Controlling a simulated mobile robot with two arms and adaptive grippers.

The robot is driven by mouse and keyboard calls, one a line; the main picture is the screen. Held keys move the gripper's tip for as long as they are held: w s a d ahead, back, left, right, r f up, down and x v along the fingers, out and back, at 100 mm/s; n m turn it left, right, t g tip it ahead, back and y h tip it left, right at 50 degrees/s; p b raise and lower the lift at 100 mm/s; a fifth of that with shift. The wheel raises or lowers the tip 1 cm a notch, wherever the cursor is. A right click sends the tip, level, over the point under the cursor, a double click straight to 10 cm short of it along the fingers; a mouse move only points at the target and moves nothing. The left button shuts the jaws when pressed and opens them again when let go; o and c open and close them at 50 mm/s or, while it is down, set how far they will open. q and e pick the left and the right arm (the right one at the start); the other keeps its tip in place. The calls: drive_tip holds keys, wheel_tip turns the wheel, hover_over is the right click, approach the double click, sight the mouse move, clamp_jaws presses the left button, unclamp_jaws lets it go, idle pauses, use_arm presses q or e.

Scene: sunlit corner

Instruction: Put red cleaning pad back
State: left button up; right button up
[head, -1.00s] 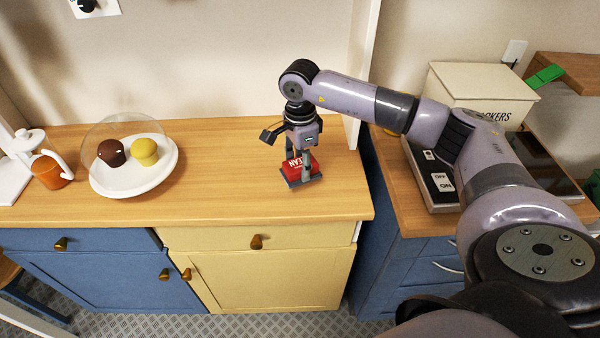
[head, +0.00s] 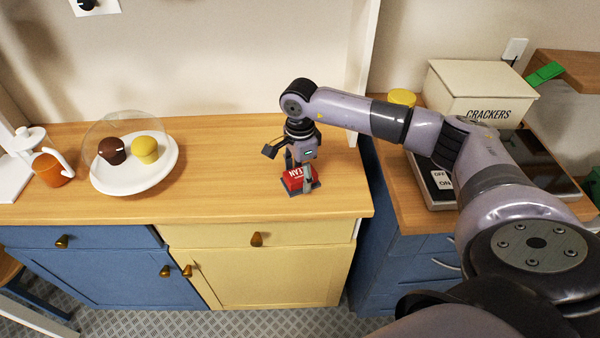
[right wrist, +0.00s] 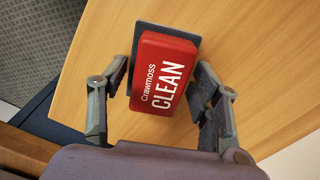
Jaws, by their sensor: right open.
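The red cleaning pad (head: 294,182) is a red block with white "CLEAN" lettering and a dark grey base. It lies on the wooden counter near the right end. It also shows in the right wrist view (right wrist: 163,75), between the two grey fingers. My right gripper (head: 298,172) points down over the pad. Its fingers are open, one on each side of the pad. In the right wrist view my right gripper (right wrist: 160,85) shows a gap between the pad and each finger. My left gripper is not in view.
A white plate (head: 120,187) with two cupcakes under a clear dome stands left on the counter (head: 225,190). A crackers box (head: 480,90) and a yellow-topped container (head: 402,97) are at right. The counter between plate and pad is clear.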

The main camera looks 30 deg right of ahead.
sight(300, 173)
drive_tip(key=shift+r, duration=0.15)
wheel_tip(300, 173, up, 12)
drive_tip(key=b, duration=0.2)
idle(0.5)
